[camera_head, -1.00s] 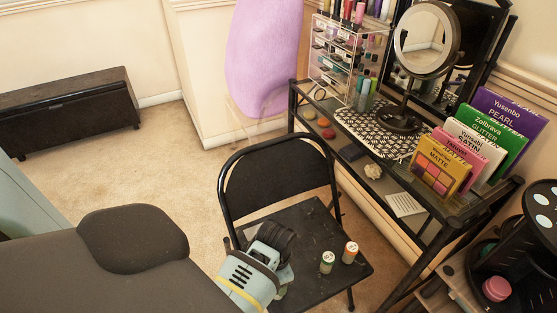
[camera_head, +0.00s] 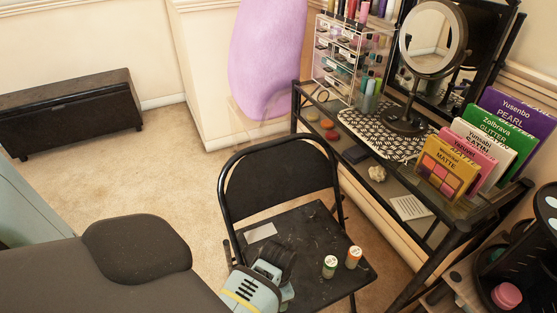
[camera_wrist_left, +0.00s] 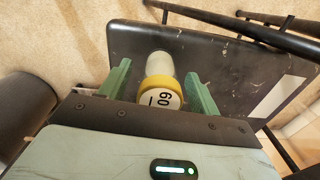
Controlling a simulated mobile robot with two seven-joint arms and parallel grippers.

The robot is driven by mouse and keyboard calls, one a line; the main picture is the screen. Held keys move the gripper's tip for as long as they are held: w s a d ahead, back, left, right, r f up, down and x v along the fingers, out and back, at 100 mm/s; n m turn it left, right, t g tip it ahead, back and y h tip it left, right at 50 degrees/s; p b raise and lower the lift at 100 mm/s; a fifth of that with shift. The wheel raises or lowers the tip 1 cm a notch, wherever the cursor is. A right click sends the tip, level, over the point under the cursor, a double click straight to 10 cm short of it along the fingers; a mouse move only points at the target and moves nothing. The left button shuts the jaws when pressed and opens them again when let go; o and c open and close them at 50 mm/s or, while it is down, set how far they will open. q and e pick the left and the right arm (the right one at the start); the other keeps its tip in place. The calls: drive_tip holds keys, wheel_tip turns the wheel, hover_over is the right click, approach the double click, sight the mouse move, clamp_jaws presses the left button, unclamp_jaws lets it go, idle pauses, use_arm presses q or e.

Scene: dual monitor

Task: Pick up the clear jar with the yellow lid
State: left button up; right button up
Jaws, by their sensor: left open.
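The clear jar with the yellow lid (camera_wrist_left: 160,92) stands on the black chair seat in the left wrist view, its lid marked with "60" facing the camera. My left gripper (camera_wrist_left: 159,86) is open, with one green finger on each side of the jar, apart from it as far as I can see. In the head view my left gripper (camera_head: 277,268) is low over the left part of the chair seat (camera_head: 305,237) and hides that jar. My right gripper is not in view.
Two small jars, one with a green label (camera_head: 330,266) and one orange (camera_head: 353,257), stand on the seat to the right of my gripper. A pale card (camera_head: 261,232) lies near the chair back (camera_head: 280,180). A glass-shelved vanity table (camera_head: 437,204) stands at right.

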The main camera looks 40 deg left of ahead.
use_arm(q)
drive_tip(key=shift+f, duration=0.2)
drive_tip(key=c, duration=1.1)
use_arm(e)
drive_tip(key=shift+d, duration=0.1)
use_arm(q)
drive_tip(key=shift+r, duration=0.1)
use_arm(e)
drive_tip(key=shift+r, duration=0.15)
